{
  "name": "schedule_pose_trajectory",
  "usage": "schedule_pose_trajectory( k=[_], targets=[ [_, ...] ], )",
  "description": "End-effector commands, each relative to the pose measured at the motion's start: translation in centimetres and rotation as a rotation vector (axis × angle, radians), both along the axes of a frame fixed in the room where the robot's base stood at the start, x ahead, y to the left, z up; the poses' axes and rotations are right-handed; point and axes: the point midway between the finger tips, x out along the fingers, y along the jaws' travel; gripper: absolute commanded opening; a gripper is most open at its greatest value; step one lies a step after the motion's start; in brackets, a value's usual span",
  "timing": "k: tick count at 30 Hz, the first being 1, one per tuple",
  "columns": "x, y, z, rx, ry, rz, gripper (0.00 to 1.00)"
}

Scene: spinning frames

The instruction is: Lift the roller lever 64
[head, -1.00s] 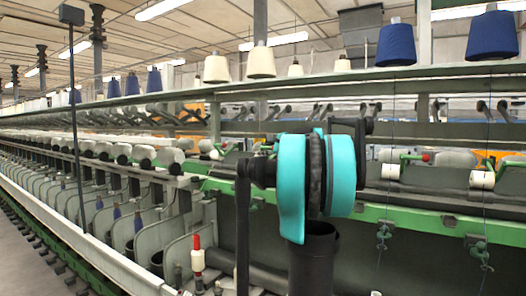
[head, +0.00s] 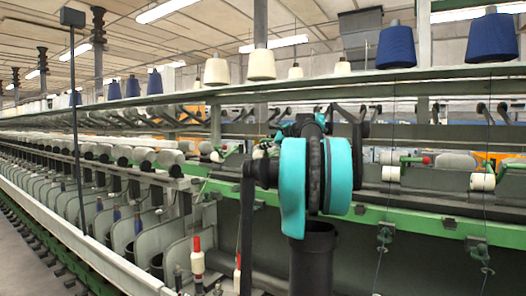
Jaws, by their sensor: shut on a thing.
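My arm's teal and black links fill the middle of the head view. The black body of my gripper (head: 279,140) shows just behind and above them, with the fingertips mostly hidden. A green roller lever (head: 262,148) shows at the gripper's left side, on the machine's green rail. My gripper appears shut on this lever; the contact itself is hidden. Its exact tilt cannot be told.
Another green lever with a red knob (head: 427,160) and white rollers (head: 482,182) sit right of my arm. Cream and blue yarn cones (head: 397,46) stand on the shelf above. A red-topped bobbin (head: 197,258) stands low at left. A thin dark post (head: 75,130) rises at left.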

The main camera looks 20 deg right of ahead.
Motion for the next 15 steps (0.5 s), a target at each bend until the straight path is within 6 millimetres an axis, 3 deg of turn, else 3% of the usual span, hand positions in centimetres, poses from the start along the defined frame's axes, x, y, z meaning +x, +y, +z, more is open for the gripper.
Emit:
schedule_pose_trajectory(
  k=[9, 15],
  targets=[
    [1.4, -2.0, 4.3, 0.226, 0.176, -0.006, 0.00],
    [2.2, -3.1, 6.0, 0.339, 0.265, -0.007, 0.00]
  ],
)
